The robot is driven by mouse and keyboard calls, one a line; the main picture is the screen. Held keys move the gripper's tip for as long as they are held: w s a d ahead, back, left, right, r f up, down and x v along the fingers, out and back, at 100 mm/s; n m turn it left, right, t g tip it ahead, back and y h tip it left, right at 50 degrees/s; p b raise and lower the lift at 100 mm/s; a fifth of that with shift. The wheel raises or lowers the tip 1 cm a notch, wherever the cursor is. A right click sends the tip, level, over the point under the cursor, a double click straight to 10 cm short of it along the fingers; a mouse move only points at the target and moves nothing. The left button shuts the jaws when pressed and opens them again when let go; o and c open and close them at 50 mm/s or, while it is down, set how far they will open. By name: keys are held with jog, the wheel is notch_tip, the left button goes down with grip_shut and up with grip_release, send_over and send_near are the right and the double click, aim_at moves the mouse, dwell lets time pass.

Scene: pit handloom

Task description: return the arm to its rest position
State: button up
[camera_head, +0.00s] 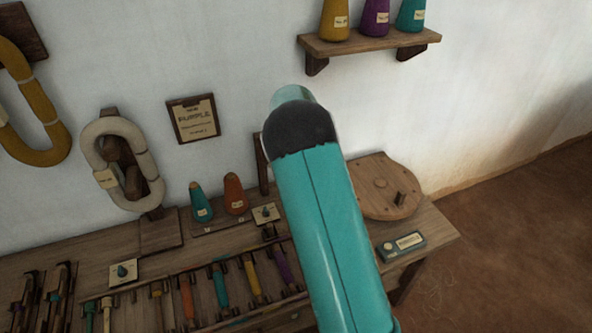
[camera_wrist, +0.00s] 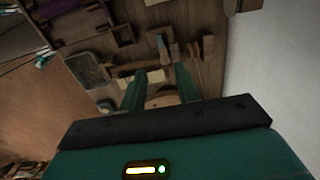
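My teal arm (camera_head: 330,235) rises through the middle of the head view, with a dark rounded joint and a pale cap at its upper end. My gripper (camera_wrist: 158,82) shows in the wrist view as two green fingers spread apart, pointing toward a wooden surface with small wooden parts. Nothing is visibly held between the fingers. The gripper cannot be seen in the head view.
The workbench (camera_head: 425,228) holds several coloured tools, a teal cone (camera_head: 201,204), an orange cone (camera_head: 235,196) and a round wooden board (camera_head: 372,190). A wall shelf (camera_head: 370,42) carries cones. Yarn hanks hang at left. Bare floor (camera_head: 515,225) lies at right.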

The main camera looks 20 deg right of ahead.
dwell(0.3)
jog(key=s+a+r+n+t, duration=0.1)
jog(key=s+a+r+n, duration=0.15)
jog(key=s+r, duration=0.35)
jog(key=s+a+r+n+t+y, duration=0.1)
jog(key=s+a+r+n, duration=0.2)
jog(key=r, duration=0.4)
jog(key=s+a+r+n+t, duration=0.1)
jog(key=s+a+r+n, duration=0.15)
jog(key=s+r, duration=0.4)
jog(key=s+a+r+n+t, duration=0.1)
jog(key=s+n, duration=0.4)
jog(key=s, duration=0.5)
jog(key=s+a+r+n+t+h, duration=0.1)
jog(key=s+a+n, duration=0.3)
jog(key=s, duration=0.7)
jog(key=shift+r+n+t, duration=0.3)
jog(key=shift+r+n, duration=0.3)
jog(key=shift+r, duration=0.05)
jog(key=shift+w, duration=0.15)
